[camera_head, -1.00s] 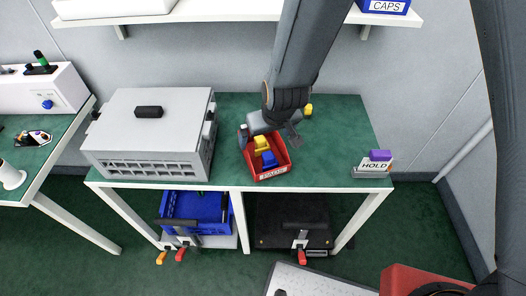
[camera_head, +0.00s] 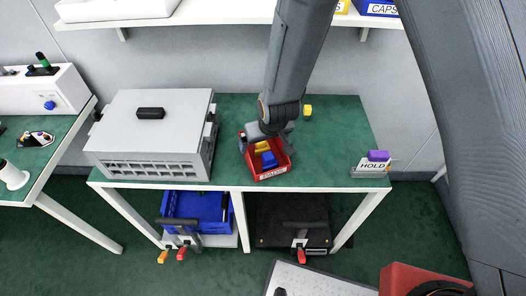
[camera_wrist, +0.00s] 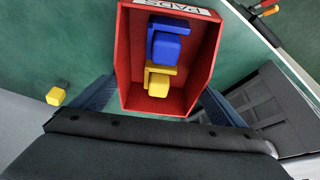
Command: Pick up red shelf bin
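The red shelf bin (camera_head: 272,175) stands on the green worktop, right of the grey case. In the wrist view the bin (camera_wrist: 122,60) has a white "PADS" label on its far end and holds blue (camera_wrist: 167,45) and yellow (camera_wrist: 158,82) pieces. My gripper (camera_head: 267,146) is over the bin's back part. In the wrist view its two fingers (camera_wrist: 160,98) are spread wide, one beside each long side wall near the close end. The fingertips are partly hidden behind the walls, and contact is not clear.
A grey case (camera_head: 150,135) stands left of the bin. A loose yellow block (camera_head: 308,111) lies behind it to the right. A HOLD sign (camera_head: 371,168) stands at the front right corner. A shelf (camera_head: 220,12) runs above. A blue crate (camera_head: 188,207) sits below the worktop.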

